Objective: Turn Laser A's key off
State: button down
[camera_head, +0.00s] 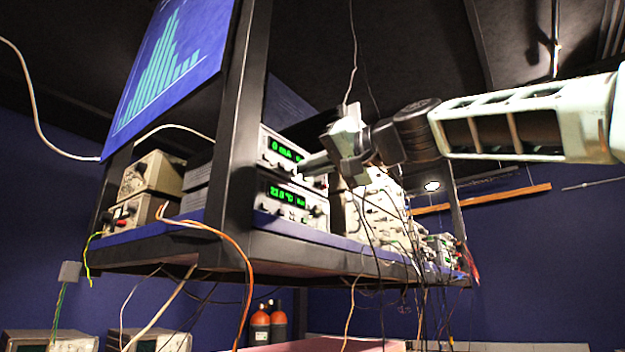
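Two stacked white instrument boxes with green displays stand on the raised shelf. The upper box (279,152) reads about "0 mA". The lower box (284,195) shows a temperature-like reading in °C. No label naming Laser A is readable, and I cannot make out a key on either front. My gripper (312,165) comes in from the right, with its tip just in front of the right part of these boxes. It overlaps them in the picture, and I cannot tell whether it touches. Its finger gap is not clear. The gripper hides part of the right front panels.
The dark shelf post (232,140) stands left of the boxes. More instruments (375,215) with hanging cables line the shelf to the right. Beige units (150,175) sit at left. A blue screen (172,60) hangs above. Orange-red bottles (269,325) stand below.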

jog(key=n+b, duration=0.1)
jog(key=n, duration=0.2)
jog(key=shift+w+f+n+b, duration=0.1)
jog(key=shift+f+n+b, duration=0.2)
jog(key=shift+b, duration=0.05)
jog(key=shift+n+b, duration=0.5)
jog(key=shift+n, duration=1)
jog(key=c, duration=1.6)
grip_release()
jog(key=shift+r, duration=0.1)
jog(key=shift+r, duration=0.15)
jog(key=b+v, duration=0.7)
jog(key=v, duration=1)
jog(key=shift+d, duration=0.2)
